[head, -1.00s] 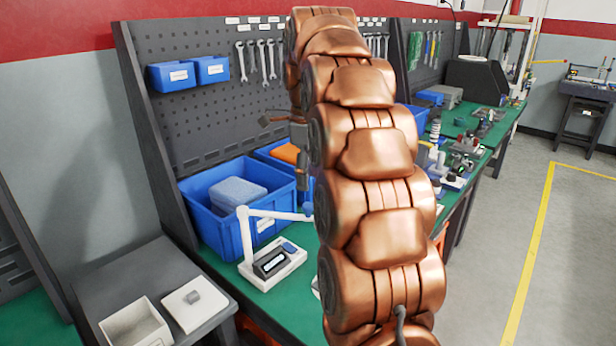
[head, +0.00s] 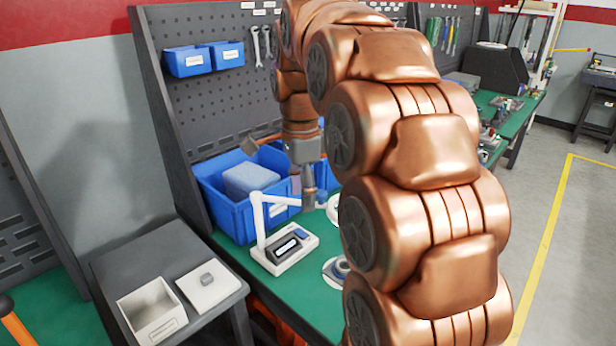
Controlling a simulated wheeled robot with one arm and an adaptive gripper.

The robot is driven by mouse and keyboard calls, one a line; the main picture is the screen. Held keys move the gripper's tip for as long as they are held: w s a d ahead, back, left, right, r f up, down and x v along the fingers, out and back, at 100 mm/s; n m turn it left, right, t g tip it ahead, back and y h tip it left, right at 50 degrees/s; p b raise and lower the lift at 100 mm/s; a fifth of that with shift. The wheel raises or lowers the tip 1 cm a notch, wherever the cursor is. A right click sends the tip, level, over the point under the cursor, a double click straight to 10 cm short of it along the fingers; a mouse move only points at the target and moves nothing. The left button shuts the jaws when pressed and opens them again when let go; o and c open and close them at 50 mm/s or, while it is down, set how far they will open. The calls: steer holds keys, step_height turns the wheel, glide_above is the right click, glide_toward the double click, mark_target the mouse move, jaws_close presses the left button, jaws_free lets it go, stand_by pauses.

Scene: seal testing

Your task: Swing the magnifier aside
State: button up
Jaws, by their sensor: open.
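The magnifier is a white jointed arm (head: 259,222) rising from a white base with a dark display (head: 288,247) on the green bench. Its upper arm reaches right toward a white ring (head: 333,208), which my arm partly covers. My gripper (head: 309,203) points down beside the right end of the magnifier's upper arm, in front of the blue bins. It is open, and I see nothing held in it. I cannot tell whether it touches the magnifier.
A large blue bin (head: 236,217) with a grey-blue block (head: 249,181) stands behind the magnifier. Bare green bench shows in front of the magnifier's base.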

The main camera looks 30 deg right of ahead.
steer(key=shift+s+a+f+n, duration=0.35)
steer(key=shift+s+a+n, duration=0.45)
steer(key=shift+s+n, duration=0.15)
steer(key=shift+s+a+f+n, duration=0.35)
steer(key=shift+s+a+n, duration=0.45)
steer(key=shift+n, duration=0.15)
steer(key=shift+c, duration=0.2)
